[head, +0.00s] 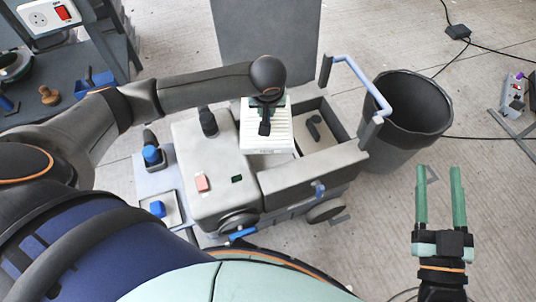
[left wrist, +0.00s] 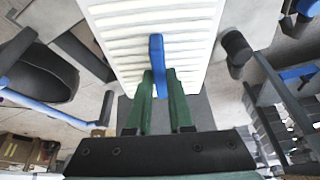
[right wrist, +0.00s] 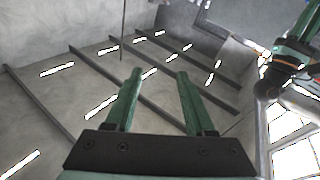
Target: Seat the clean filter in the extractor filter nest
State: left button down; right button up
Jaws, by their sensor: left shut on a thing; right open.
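The white pleated filter (head: 278,138) is over the left part of the extractor's open compartment. It also fills the upper middle of the left wrist view (left wrist: 110,35). My left gripper (left wrist: 159,85) is shut on the filter's blue tab (left wrist: 156,52); in the head view my arm partly hides this grip. The grey extractor (head: 212,165) has its lid (head: 265,45) raised at the back. I cannot tell whether the filter touches the nest. My right gripper (head: 440,190) is open and empty, off to the right.
A black bin (head: 410,105) stands right of the extractor, behind its blue push handle (head: 360,75). A tray with a blue item (head: 157,208) lies at the extractor's left. A dark bench (head: 60,75) is at upper left. The floor at right is mostly clear.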

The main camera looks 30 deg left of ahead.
pick_arm(q)
jog(key=shift+n, duration=0.8)
jog(key=b+x, duration=0.2)
jog(key=x, duration=0.1)
jog(key=b+x, duration=0.2)
jog(key=x, duration=0.1)
jog(key=shift+w+d+f, duration=0.15)
jog(key=shift+w+f, duration=0.15)
jog(key=shift+f, duration=0.05)
jog(key=shift+w+a+f+n+g+y+b, duration=0.2)
jog(key=shift+w+f+n+b, duration=0.25)
jog(key=shift+f+b, duration=1.65)
jog(key=shift+w+a+f+n+g+y+b, duration=0.1)
jog(key=shift+w+a+f+n+y+b, duration=0.3)
jog(key=shift+f+b, duration=1.7)
jog(key=shift+w+a+f+n+g+b, duration=0.2)
jog(key=shift+w+f+b, duration=0.5)
jog(key=shift+f, duration=2.6)
pick_arm(e)
jog(key=s+a+r+n+t+y, duration=0.1)
jog(key=s+a+n+t+y, duration=0.1)
jog(key=s+n+y, duration=0.4)
jog(key=shift+s+a+r+t+y, duration=0.15)
jog(key=shift+s+r+t+y, duration=0.25)
jog(key=shift+y, duration=0.9)
pick_arm(q)
jog(key=shift+s+d+f, duration=0.1)
jog(key=shift+d, duration=0.05)
pick_arm(e)
jog(key=shift+f, duration=0.15)
